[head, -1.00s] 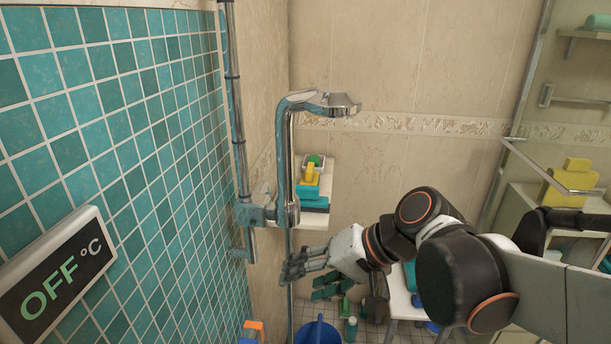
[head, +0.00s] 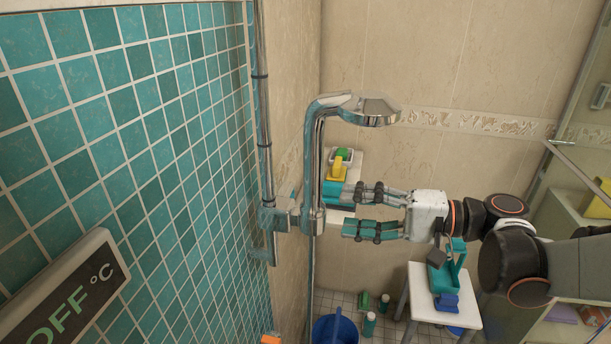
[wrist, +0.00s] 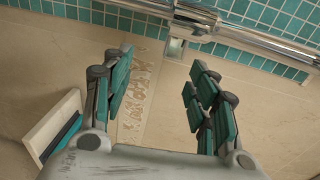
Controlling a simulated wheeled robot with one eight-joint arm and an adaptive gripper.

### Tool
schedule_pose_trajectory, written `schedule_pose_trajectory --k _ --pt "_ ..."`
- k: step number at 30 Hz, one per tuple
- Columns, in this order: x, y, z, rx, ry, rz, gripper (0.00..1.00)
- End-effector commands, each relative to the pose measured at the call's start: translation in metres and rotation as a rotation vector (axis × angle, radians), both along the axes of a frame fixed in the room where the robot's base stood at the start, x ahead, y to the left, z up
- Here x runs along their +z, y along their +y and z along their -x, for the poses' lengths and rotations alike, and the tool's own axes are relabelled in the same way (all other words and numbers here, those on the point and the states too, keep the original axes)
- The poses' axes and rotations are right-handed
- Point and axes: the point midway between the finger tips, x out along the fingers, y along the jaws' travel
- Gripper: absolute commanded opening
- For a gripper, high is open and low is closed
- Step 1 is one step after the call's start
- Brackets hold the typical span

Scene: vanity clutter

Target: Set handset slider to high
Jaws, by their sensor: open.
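The chrome handset (head: 370,110) sits at the top of its pipe, in front of the beige wall in the head view. A chrome slider bracket (head: 310,215) grips that pipe lower down and joins the vertical wall rail (head: 264,120). My gripper (head: 350,212) is open and empty, to the right of the bracket and level with it, its teal-padded fingers pointing left. In the wrist view, the chrome rail (wrist: 260,38) crosses the top right, and the bracket (wrist: 192,25) shows ahead of and between the open fingers, apart from them.
A corner shelf (head: 345,165) with yellow and green items stands behind my gripper. Below are a white stool (head: 425,315), a blue bucket (head: 335,328) and bottles on the floor. A display panel reading OFF (head: 70,300) is on the tiled left wall.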

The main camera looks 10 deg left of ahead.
Motion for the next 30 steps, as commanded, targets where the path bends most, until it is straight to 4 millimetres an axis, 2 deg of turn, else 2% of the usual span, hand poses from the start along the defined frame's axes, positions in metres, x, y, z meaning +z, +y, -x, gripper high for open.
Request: schedule_pose_trajectory --k 7,11,24,30 --pt "0.013 -0.002 -0.006 0.037 -0.012 -0.107 0.53" --pt "0.012 0.008 -0.006 0.042 -0.012 -0.111 0.53" --pt "0.01 0.09 -0.012 0.042 -0.012 -0.109 0.53" --pt "0.011 0.119 -0.015 0.04 -0.012 -0.109 0.53"
